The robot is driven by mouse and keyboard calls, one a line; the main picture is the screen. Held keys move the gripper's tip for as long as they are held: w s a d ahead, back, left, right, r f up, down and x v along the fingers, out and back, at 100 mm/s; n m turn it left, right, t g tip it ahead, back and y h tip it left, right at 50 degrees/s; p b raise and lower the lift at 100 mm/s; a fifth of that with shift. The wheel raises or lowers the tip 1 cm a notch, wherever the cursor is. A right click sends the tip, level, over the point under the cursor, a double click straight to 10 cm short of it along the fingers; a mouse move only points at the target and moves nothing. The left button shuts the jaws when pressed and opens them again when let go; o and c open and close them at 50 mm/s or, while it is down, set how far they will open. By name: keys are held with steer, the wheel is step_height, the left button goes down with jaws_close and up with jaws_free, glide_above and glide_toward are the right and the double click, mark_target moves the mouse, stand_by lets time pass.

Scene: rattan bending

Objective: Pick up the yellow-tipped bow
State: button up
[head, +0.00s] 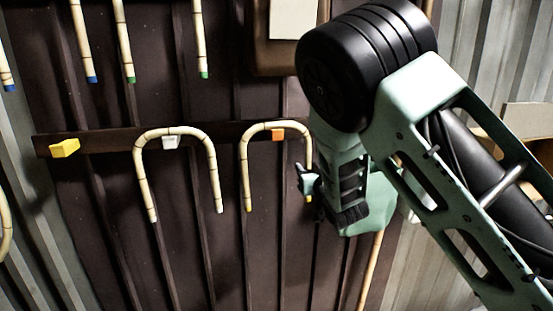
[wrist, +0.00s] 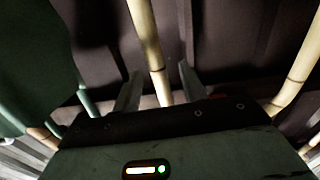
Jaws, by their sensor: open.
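The yellow-tipped bow (head: 246,165) is an upside-down U of pale jointed rattan. It hangs over an orange peg (head: 278,135) on the dark wall rail. Its left leg ends in a yellow tip, and a bit of yellow shows low on its right leg. My gripper (head: 307,182) is at the lower part of the right leg. In the wrist view, a rattan leg (wrist: 147,40) runs between the two open fingers of my gripper (wrist: 160,88). I cannot tell whether either finger touches it.
A white-tipped bow (head: 140,180) hangs on a white peg (head: 170,142) to the left. A yellow peg (head: 64,148) is bare. Several straight-looking rattan legs with blue or green tips hang above. Another rattan length (wrist: 298,70) shows at the right of the wrist view.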

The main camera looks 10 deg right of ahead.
steer(key=shift+w, duration=0.95)
jaws_close()
